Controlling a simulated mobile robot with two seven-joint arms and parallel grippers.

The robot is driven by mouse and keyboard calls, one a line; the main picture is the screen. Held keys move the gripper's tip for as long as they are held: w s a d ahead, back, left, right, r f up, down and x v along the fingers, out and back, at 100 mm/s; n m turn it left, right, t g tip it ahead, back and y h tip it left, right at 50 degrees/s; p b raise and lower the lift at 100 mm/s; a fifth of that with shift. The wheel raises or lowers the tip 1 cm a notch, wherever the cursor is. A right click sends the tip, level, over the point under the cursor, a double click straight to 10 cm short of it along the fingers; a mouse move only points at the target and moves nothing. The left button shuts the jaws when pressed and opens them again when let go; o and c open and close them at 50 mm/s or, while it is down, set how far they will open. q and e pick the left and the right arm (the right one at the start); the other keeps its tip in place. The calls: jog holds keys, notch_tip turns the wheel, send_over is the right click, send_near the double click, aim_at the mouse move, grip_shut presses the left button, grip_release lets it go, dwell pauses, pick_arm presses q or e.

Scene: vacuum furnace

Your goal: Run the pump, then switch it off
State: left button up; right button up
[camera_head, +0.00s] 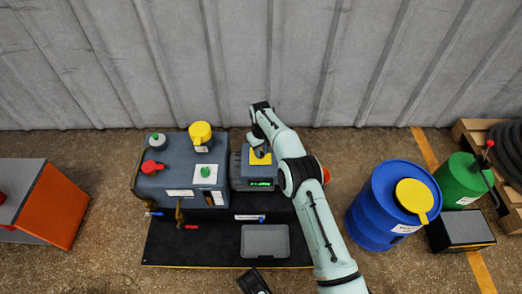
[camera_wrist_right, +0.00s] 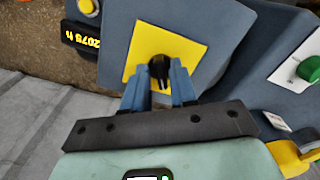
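My right gripper (camera_head: 259,149) is over this plate. In the wrist view its two blue-grey fingers (camera_wrist_right: 160,80) stand on either side of the knob, close against it, and appear closed on it. The knob is partly hidden in the head view.
The grey housing (camera_head: 160,184) left of the pump carries a yellow cap (camera_head: 200,133), a red knob (camera_head: 152,167) and a green knob (camera_head: 205,172). A blue drum (camera_head: 375,215) and green canister (camera_head: 455,177) stand right. A grey tray (camera_head: 265,241) lies on the black mat.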

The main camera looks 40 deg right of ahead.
jog(key=shift+o, duration=0.3)
pick_arm(q)
jog(key=shift+t, duration=0.9)
jog(key=w+r+p, duration=0.1)
jog(key=w, duration=0.2)
jog(key=w+r+p, duration=0.1)
jog(key=w, duration=0.1)
jog(key=shift+d+r+p, duration=0.3)
pick_arm(e)
notch_tip(320, 180, up, 13)
jog(key=shift+r, duration=0.2)
